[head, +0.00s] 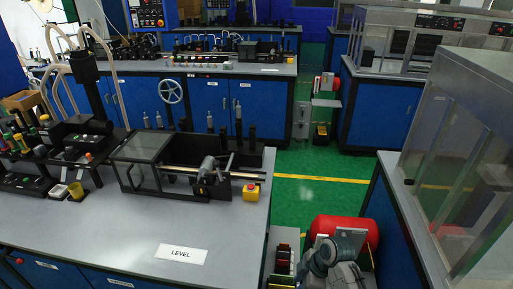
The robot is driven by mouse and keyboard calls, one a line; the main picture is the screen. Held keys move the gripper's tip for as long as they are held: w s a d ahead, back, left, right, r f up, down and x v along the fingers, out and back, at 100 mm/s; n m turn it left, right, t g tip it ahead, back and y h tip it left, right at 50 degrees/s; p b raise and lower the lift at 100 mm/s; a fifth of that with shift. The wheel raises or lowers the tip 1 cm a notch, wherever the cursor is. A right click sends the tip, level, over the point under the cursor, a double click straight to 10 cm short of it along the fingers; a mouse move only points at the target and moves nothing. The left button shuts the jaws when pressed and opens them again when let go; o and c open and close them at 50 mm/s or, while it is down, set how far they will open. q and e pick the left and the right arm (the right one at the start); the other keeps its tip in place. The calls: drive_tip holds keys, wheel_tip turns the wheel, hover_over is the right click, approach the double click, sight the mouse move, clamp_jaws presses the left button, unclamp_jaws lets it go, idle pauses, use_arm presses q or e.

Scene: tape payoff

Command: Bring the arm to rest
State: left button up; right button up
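Neither of my grippers shows in the head view, so I cannot see whether they are open, shut or holding anything. A grey rounded mechanical shape (333,258) stands at the bottom edge, right of the near bench; I cannot tell whether it is part of my arm or a machine. No tape roll can be made out.
The near grey bench (95,225) carries a black machine with clear guards (143,150), a yellow emergency-stop box (251,191) and a LEVEL label (181,254). A red tank (345,229) stands right of it. A clear-walled cabinet (455,150) is at right. Green floor (310,190) lies between.

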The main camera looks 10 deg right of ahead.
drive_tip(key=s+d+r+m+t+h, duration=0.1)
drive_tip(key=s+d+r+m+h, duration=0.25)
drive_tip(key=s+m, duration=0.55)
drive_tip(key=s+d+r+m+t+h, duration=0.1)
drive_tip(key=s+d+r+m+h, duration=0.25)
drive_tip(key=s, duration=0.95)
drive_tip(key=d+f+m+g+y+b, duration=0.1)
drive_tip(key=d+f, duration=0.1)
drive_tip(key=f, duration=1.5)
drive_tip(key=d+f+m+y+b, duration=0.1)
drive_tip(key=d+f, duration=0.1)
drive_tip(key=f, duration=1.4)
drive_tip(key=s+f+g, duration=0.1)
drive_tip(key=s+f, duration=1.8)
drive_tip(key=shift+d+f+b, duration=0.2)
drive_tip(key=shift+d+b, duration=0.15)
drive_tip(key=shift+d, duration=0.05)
